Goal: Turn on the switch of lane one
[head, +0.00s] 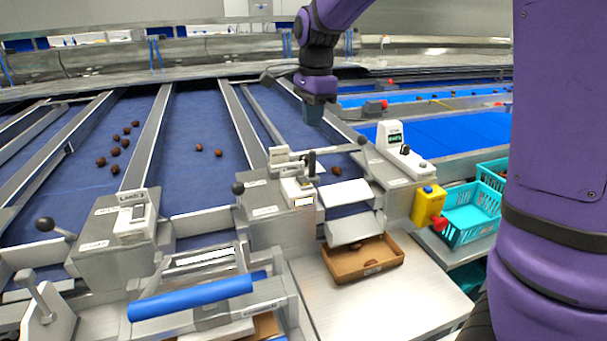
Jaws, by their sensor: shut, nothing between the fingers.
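My gripper (313,116) hangs from the purple arm, pointing down above the blue belts right of centre. Its dark fingers are shut, with nothing seen between them. Below it and slightly left, a grey housing carries a white switch box (297,191), with a dark upright post beside it. My gripper is apart from this box and above it. Another white switch box (136,224) sits on the grey housing at left, with a label that seems to begin "LANE". The lane numbers are too small to read surely, so I cannot tell which switch is lane one's, or its setting.
A cardboard box (340,274) with dates stands on the steel table (318,300). Black-knobbed levers (45,224) stick up. Dates (116,152) lie on the blue belts.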

